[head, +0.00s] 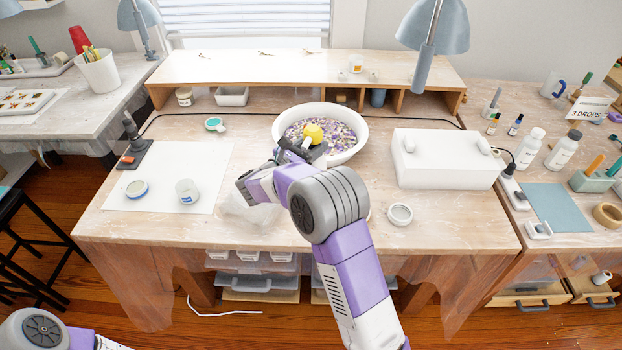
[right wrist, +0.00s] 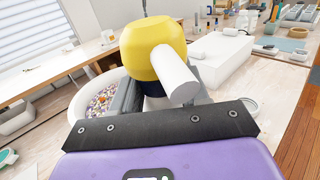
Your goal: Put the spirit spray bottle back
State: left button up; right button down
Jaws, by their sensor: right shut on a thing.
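The spirit spray bottle shows a yellow top (head: 313,131) with a white nozzle, and a dark body part below. It is in my right gripper (head: 300,150), which is shut on it, in front of the near rim of the white bowl in the head view. In the right wrist view the bottle's yellow top (right wrist: 153,48) and white nozzle stand between the grey fingers (right wrist: 158,92). Most of the bottle's body is hidden by the gripper. My left arm shows only at the lower left corner of the head view, and its gripper is out of frame.
The white bowl (head: 283,122) of coloured bits stands behind the gripper. A back shelf (head: 230,66) with cubbies spans the bench. A white box (head: 445,170) is at right. A white sheet (head: 205,155) with small jars lies left. A small round lid (head: 400,214) lies in front.

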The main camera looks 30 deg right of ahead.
notch_tip(320, 180, down, 7)
jog(key=shift+f+b, duration=0.1)
jog(key=shift+b, duration=0.85)
jog(key=shift+f, duration=0.1)
jog(key=c, duration=0.6)
grip_release()
jog(key=shift+o, duration=0.2)
